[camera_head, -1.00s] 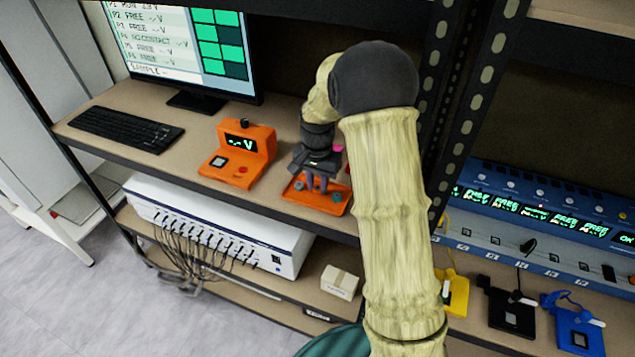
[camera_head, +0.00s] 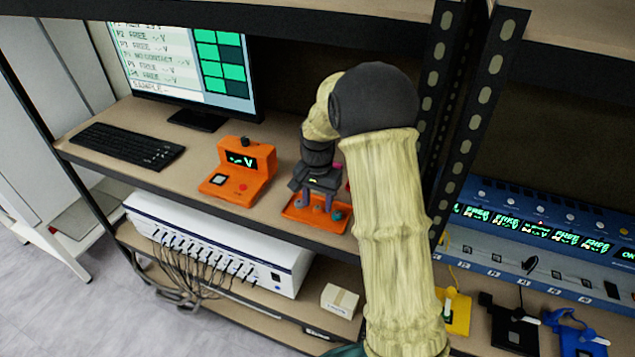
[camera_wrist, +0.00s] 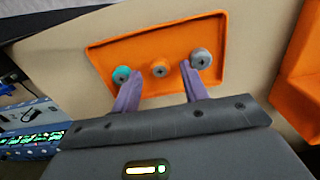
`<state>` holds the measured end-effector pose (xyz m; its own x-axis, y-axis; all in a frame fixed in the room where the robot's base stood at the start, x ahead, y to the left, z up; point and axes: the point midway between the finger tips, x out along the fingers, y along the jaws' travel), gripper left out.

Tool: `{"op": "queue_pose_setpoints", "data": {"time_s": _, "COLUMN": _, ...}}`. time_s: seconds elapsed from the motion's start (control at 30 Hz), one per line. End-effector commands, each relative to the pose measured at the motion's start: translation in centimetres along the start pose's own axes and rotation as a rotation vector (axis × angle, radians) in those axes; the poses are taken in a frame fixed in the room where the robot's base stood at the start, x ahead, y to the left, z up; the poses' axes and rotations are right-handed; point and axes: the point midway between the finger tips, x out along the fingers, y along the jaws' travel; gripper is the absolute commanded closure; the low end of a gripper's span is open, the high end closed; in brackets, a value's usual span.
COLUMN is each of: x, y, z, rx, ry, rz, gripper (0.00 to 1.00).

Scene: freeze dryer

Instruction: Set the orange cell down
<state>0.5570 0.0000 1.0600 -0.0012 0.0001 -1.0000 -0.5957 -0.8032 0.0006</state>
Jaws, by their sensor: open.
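The orange cell (camera_wrist: 159,68) sits on the orange tray (camera_wrist: 101,53) in the wrist view, in the middle of a row of three round cells. A teal cell (camera_wrist: 121,74) is to its left and a grey cell (camera_wrist: 201,58) to its right. My gripper (camera_wrist: 156,73) is open, with one purple finger on each side of the orange cell and a gap to both. In the head view my gripper (camera_head: 317,201) is low over the tray (camera_head: 302,215), and the teal cell (camera_head: 338,215) shows beside it. The other cells are hard to make out there.
An orange meter (camera_head: 238,172) stands left of the tray, with a keyboard (camera_head: 127,145) and monitor (camera_head: 185,55) beyond. A dark rack post (camera_head: 480,120) is close right of my arm. A blue instrument bank (camera_head: 540,235) stands further right.

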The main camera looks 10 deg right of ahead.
Motion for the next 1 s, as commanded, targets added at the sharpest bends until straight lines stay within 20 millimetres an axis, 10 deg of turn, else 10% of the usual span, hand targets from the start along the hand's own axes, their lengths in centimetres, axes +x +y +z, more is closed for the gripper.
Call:
{"op": "queue_pose_setpoints", "data": {"time_s": 0.6, "x": -10.6, "y": 0.0, "z": -0.1, "rx": 0.0, "ry": 0.003, "rz": -0.002, "gripper": 0.56}}
{"op": "queue_pose_setpoints", "data": {"time_s": 1.0, "x": -11.2, "y": 0.0, "z": 0.0, "rx": 0.0, "ry": 0.0, "rz": 0.0, "gripper": 0.56}}
